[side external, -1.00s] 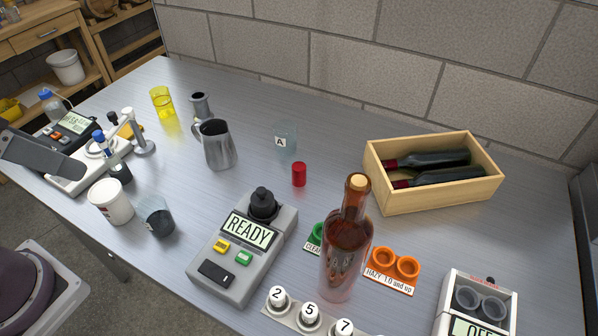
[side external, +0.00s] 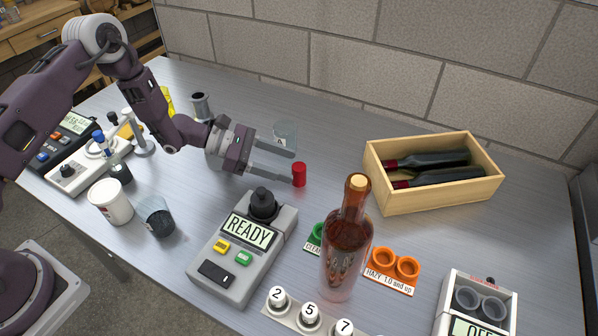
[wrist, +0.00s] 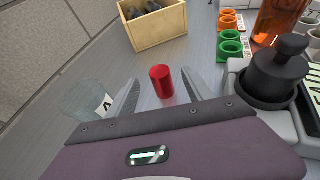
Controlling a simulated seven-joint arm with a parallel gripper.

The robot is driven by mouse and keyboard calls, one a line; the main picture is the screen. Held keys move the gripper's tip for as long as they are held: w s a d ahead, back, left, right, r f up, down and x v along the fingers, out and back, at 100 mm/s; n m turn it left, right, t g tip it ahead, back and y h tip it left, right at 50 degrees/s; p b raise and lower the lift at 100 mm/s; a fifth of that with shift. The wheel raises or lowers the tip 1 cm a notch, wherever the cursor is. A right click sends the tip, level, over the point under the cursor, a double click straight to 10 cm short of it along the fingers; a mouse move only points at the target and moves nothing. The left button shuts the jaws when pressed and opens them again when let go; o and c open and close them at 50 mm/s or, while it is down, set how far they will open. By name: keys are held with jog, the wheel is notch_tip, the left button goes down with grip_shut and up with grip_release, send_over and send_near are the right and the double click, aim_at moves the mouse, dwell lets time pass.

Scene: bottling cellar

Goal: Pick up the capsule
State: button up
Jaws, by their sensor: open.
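The capsule, a small red cylinder (side external: 299,174), stands upright on the grey bench. It also shows in the wrist view (wrist: 161,82), in the gap between the fingertips. My gripper (side external: 290,165) is open and low over the bench, reaching in from the left with its fingers level. In the side view the near fingertip overlaps the capsule's left edge; I cannot tell whether they touch. The far finger passes in front of a clear beaker marked A (side external: 285,133). Nothing is held.
The beaker stands close beside the far finger. A READY meter with a black knob (side external: 262,204) is near the other side. A rose bottle (side external: 346,262) and orange cups (side external: 394,265) are to the right. A wooden crate of bottles (side external: 440,202) stands behind. Bench between capsule and crate is clear.

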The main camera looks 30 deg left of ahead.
aim_at(300, 166)
jog(key=x, duration=0.7)
jog(key=shift+w+d+r, duration=0.1)
jog(key=shift+d+r, duration=0.05)
jog(key=shift+r, duration=0.15)
jog(key=c, duration=0.8)
